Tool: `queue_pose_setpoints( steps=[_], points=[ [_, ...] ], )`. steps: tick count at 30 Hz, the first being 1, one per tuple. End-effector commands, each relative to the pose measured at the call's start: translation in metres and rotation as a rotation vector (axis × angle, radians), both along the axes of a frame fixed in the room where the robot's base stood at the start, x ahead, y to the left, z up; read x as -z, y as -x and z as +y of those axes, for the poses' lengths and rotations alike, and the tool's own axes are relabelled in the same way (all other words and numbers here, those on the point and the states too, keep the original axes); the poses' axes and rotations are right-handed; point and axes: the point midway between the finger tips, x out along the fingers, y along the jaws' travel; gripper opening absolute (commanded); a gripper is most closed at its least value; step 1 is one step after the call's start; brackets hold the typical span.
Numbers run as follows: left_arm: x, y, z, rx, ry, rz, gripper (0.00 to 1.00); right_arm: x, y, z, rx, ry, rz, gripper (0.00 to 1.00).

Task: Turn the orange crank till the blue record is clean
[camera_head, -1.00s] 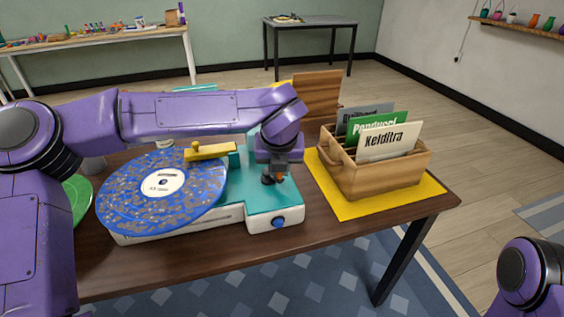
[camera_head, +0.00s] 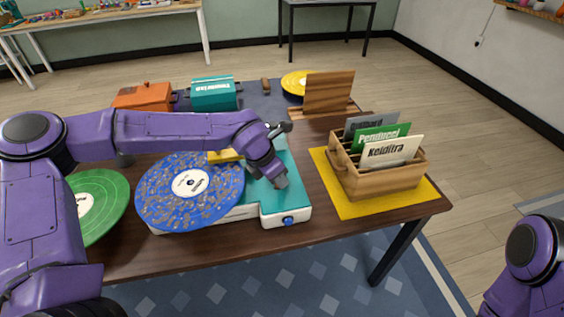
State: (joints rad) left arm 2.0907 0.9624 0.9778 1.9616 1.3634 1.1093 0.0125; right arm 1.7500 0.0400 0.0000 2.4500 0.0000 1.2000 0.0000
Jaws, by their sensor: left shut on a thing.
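The blue record (camera_head: 158,206) lies on the white and teal cleaning machine (camera_head: 272,205). Grey-brown specks cover much of its surface around the white label. A yellow bar (camera_head: 226,156) reaches over the record's far edge. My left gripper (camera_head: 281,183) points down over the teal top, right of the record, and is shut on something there. The orange crank cannot be made out now; my gripper and wrist cover that spot. My right arm shows at the lower right, but its gripper is out of view.
A green record (camera_head: 108,205) lies left of the machine. A wooden crate (camera_head: 385,185) with sleeves stands on a yellow mat (camera_head: 345,205) at the right. Behind are an orange box (camera_head: 143,96), a teal box (camera_head: 213,95), a yellow record (camera_head: 294,83) and a wooden stand (camera_head: 330,92).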

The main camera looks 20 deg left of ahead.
Motion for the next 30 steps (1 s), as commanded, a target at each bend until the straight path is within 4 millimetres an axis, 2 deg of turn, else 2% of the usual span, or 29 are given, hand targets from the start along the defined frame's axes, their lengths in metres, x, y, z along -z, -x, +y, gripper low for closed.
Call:
queue_pose_setpoints(
  steps=[1, 3, 12, 21, 30],
  points=[
    [-0.013, -0.001, 0.003, 0.036, 0.003, -0.002, 0.0, -0.021, 0.0, 0.0, 0.0, 0.0, 0.0, 0.43],
    [-0.012, -0.001, 0.005, 0.102, 0.003, -0.002, 0.0, -0.033, 0.0, 0.0, 0.0, 0.0, 0.0, 0.43],
    [-0.008, -0.002, 0.015, 0.359, 0.002, -0.004, 0.0, -0.071, 0.0, 0.0, 0.0, 0.0, 0.0, 0.43],
    [-0.004, -0.004, 0.02, 0.534, 0.001, -0.005, 0.0, -0.087, 0.0, 0.0, 0.0, 0.0, 0.0, 0.43],
    [-0.003, -0.005, 0.023, 0.606, 0.0, -0.006, 0.0, -0.091, 0.0, 0.0, 0.0, 0.0, 0.0, 0.43]
  ],
)
